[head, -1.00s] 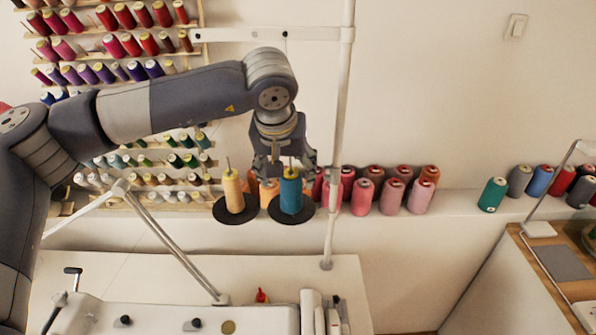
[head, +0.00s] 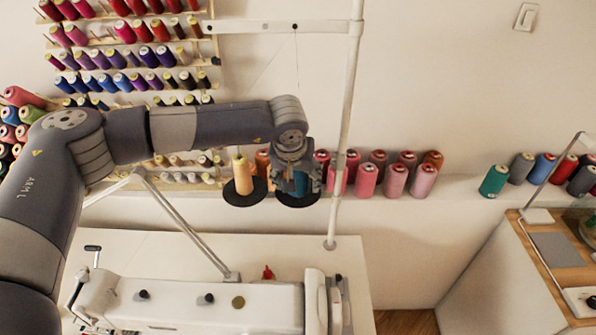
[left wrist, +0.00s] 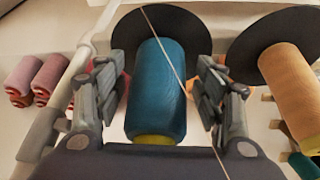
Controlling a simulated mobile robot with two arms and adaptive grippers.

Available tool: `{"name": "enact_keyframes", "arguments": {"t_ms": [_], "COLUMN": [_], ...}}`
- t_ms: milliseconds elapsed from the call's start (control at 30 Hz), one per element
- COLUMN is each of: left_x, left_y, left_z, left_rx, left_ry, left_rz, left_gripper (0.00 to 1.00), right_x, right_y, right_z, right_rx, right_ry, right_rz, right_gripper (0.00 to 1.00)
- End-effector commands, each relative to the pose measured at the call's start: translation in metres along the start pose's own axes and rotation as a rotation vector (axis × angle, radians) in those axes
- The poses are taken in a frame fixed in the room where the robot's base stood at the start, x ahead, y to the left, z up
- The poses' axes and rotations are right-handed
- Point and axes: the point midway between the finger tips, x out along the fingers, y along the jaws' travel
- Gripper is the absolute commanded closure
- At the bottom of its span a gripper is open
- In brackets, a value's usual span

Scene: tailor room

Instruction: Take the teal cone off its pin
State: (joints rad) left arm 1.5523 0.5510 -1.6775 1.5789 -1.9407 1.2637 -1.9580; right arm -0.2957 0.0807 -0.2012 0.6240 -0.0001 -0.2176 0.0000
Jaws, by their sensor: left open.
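The teal cone (left wrist: 158,90) stands on a round black disc (left wrist: 160,22) and fills the middle of the left wrist view, its yellow end toward me. In the head view it is mostly hidden behind my left gripper (head: 297,180). My left gripper also shows in the left wrist view (left wrist: 160,90), open, with one finger on each side of the cone. A gap shows between each finger and the cone, so the fingers look apart from it. The pin is hidden. My right gripper is in no view.
An orange-yellow cone (head: 243,177) stands on its own black disc (head: 236,198) just left of the teal one. A thin thread (left wrist: 167,50) crosses in front of the teal cone. A white pole (head: 343,130) rises close on the right. Pink and red cones (head: 366,180) line the ledge behind.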

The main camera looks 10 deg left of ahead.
Motion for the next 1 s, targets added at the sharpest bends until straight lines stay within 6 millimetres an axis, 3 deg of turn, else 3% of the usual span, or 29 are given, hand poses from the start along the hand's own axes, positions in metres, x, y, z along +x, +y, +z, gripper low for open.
{"name": "enact_keyframes", "arguments": {"t_ms": [167,300,400,767,1000], "left_x": [0.000,0.000,0.000,-0.002,-0.023], "left_y": [0.000,0.000,0.000,0.000,0.001], "left_z": [0.000,0.000,0.000,-0.001,-0.010], "left_rx": [0.000,0.000,0.000,-0.001,-0.002], "left_ry": [0.000,0.000,0.000,0.001,0.004], "left_rz": [0.000,0.001,0.000,0.001,0.002], "left_gripper": [0.36,0.68,0.86,0.86,0.86], "right_x": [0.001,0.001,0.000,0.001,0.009], "right_y": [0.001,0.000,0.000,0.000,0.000], "right_z": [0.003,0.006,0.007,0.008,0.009], "right_rx": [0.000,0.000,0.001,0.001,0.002], "right_ry": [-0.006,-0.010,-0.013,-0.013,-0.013], "right_rz": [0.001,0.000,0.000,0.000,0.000], "right_gripper": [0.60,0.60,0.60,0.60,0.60]}}
